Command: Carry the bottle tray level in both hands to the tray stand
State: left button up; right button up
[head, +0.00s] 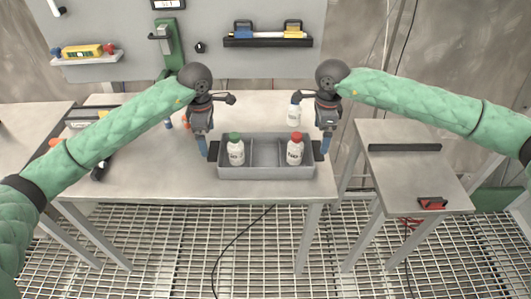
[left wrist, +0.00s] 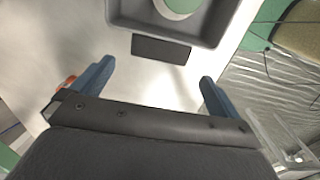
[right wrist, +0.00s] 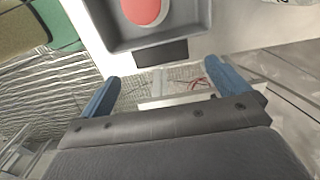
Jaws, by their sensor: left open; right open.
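The grey bottle tray (head: 266,172) sits on the table with dividers inside. It holds a white bottle with a green cap (head: 235,150) at its left end and a white bottle with a red cap (head: 295,150) at its right end. A dark handle (left wrist: 161,47) shows at the left end and another (right wrist: 160,53) at the right end. My left gripper (left wrist: 155,85) is open just off the left handle. My right gripper (right wrist: 165,90) is open just off the right handle. The tray stand (head: 415,175) is the small metal table at the right, with a dark bar along its back.
Another white bottle (head: 293,116) stands on the table behind the tray. A red clamp-like item (head: 432,203) sits at the stand's front edge. A gap separates the table (head: 150,180) from the stand. A wall shelf (head: 268,41) hangs at the back.

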aim_at(210, 149)
pick_arm(q)
jog(key=shift+r, duration=0.1)
jog(key=shift+w+f, duration=0.15)
jog(key=shift+f, duration=0.35)
pick_arm(e)
jog(key=shift+w+f, duration=0.15)
jog(key=shift+f, duration=0.3)
pick_arm(q)
jog(key=shift+f, duration=3.5)
pick_arm(e)
jog(key=shift+f, duration=3.5)
pick_arm(q)
jog(key=shift+c, duration=0.4)
pick_arm(e)
jog(key=shift+c, duration=0.4)
pick_arm(q)
jog(key=c, duration=1.1)
pick_arm(e)
jog(key=c, duration=1.1)
